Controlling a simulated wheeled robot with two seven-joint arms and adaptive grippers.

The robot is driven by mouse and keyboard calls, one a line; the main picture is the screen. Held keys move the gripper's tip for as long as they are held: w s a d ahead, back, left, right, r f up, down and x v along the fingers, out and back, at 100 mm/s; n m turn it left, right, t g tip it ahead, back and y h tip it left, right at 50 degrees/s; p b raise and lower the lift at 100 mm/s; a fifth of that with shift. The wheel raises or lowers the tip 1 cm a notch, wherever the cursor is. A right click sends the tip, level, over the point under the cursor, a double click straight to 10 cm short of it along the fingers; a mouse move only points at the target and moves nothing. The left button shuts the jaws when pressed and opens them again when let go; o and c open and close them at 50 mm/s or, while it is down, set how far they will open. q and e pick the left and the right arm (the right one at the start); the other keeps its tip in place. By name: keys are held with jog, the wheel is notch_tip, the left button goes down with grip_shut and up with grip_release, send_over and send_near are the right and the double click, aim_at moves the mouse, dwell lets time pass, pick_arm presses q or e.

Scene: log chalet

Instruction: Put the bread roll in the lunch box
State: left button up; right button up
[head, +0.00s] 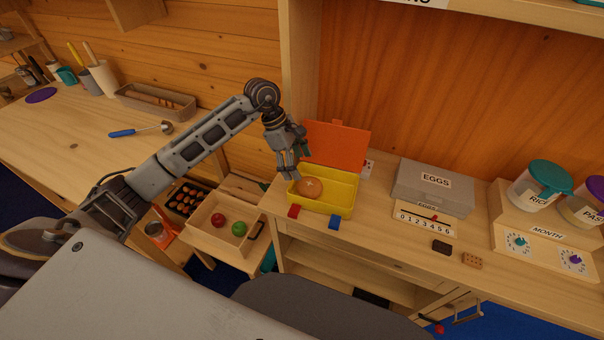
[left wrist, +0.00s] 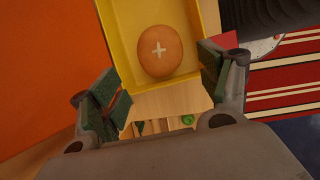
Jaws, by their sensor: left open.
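The lunch box (head: 335,204) is yellow with its orange lid (head: 338,147) standing open at the back; it sits on the counter. The bread roll (head: 308,187), round and brown, lies inside it near the left end. In the left wrist view the roll (left wrist: 160,50) has a pale cross on top and rests on the floor of the yellow box (left wrist: 112,45). My left gripper (head: 290,172) is open and empty at the box's left end, with its fingers (left wrist: 165,95) apart and the roll beyond them, clear of both. My right gripper is not in view.
A grey EGGS box (head: 432,186) and a number strip (head: 425,219) stand to the right. Counter front is partly clear.

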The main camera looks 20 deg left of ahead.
pick_arm(q)
jog(key=shift+v, duration=1.4)
